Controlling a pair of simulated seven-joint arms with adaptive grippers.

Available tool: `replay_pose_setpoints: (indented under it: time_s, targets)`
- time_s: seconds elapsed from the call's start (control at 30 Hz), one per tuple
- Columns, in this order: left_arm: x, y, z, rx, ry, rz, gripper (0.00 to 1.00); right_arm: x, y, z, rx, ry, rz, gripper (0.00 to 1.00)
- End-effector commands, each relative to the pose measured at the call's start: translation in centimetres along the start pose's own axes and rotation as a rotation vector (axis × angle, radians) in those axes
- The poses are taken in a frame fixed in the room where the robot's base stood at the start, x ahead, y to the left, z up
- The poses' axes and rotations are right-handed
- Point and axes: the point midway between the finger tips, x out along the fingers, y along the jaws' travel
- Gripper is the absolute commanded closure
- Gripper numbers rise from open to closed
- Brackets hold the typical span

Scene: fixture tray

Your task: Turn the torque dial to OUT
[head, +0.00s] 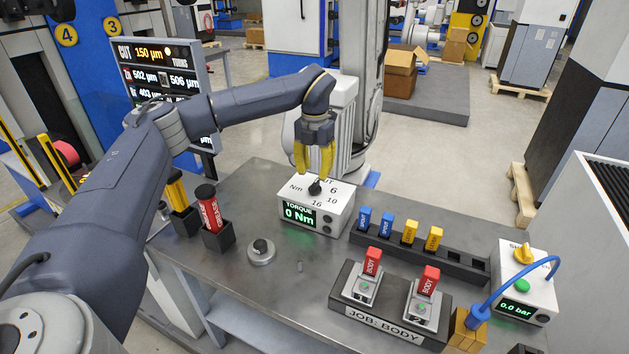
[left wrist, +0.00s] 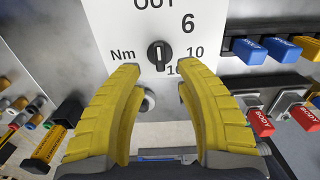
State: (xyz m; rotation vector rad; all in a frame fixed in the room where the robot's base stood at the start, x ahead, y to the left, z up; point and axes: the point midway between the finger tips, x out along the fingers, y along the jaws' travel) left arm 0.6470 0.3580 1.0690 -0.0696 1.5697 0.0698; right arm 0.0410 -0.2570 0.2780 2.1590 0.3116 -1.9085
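The torque box (head: 340,213) is white and stands on the bench, with a display reading "TORQUE 0 Nm". Its black torque dial (head: 315,187) is on the top face, among the marks OUT, 6, 10 and 16. In the left wrist view the dial (left wrist: 158,56) has a white line and lies roughly along the OUT direction; I cannot tell which end points. My left gripper (head: 315,173) has yellow fingers and is just above the dial. In the left wrist view its fingers (left wrist: 160,78) are apart, with the dial between and beyond the tips. My right gripper is out of view.
A rack (head: 455,267) with blue and yellow pieces stands right of the box. The "JOB: BODY" fixture (head: 383,326) with red pieces is in front. A red tool in a holder (head: 218,240) and a round knob base (head: 261,253) are left. A pressure box (head: 540,290) is far right.

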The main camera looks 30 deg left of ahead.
Motion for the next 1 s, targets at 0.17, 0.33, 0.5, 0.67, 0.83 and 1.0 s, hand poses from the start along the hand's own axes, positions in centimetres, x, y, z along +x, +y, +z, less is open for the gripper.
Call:
replay_pose_setpoints:
  time_s: [0.17, 0.33, 0.5, 0.67, 0.83, 1.0]
  targets:
    - [-3.2, 0.0, 0.1, 0.0, -0.002, 0.0, 0.66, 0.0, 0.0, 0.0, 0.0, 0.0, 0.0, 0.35]
    - [-5.3, 0.0, 0.0, 0.001, -0.002, 0.0, 0.66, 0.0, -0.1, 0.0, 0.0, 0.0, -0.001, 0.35]
    - [-6.5, 0.0, 0.0, 0.001, 0.0, 0.001, 0.66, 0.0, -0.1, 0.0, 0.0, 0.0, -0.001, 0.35]
    - [-6.9, 0.0, 0.0, 0.0, 0.001, 0.0, 0.66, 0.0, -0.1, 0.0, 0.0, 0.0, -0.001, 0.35]
    - [-6.9, 0.0, 0.0, 0.0, 0.001, 0.0, 0.66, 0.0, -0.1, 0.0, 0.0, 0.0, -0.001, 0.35]
    - [-6.9, 0.0, 0.0, 0.0, 0.001, 0.0, 0.66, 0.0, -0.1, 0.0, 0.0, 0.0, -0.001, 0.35]
